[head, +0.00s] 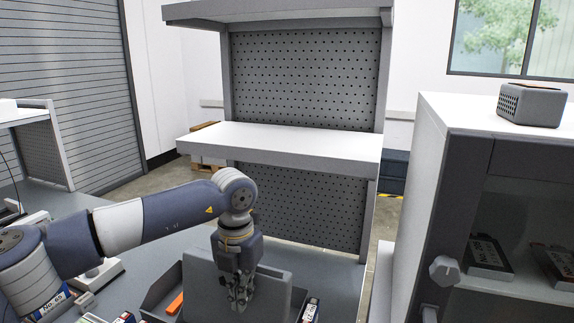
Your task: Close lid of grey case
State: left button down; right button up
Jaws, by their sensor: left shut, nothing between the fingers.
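The grey case (157,287) is at the bottom centre on the grey work surface, and its dark side walls show. Its lid (205,290) is a grey panel standing raised, so the case is open. My left gripper (240,298) points down in front of the lid in the picture, shut and empty. I cannot tell whether its fingers touch the lid. The lower part of the case is cut off by the bottom edge. My right gripper is not in view.
An orange item (175,304) lies by the lid's left side. Small labelled boxes stand near, one at right (311,310). A grey cabinet (408,230) with a knob (444,270) stands at right. A shelf (285,140) with pegboard rises behind.

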pick_arm(q)
jog(key=shift+r, duration=0.1)
notch_tip(320, 180, up, 8)
jog(key=p, duration=0.4)
dwell(1.2)
dwell(0.8)
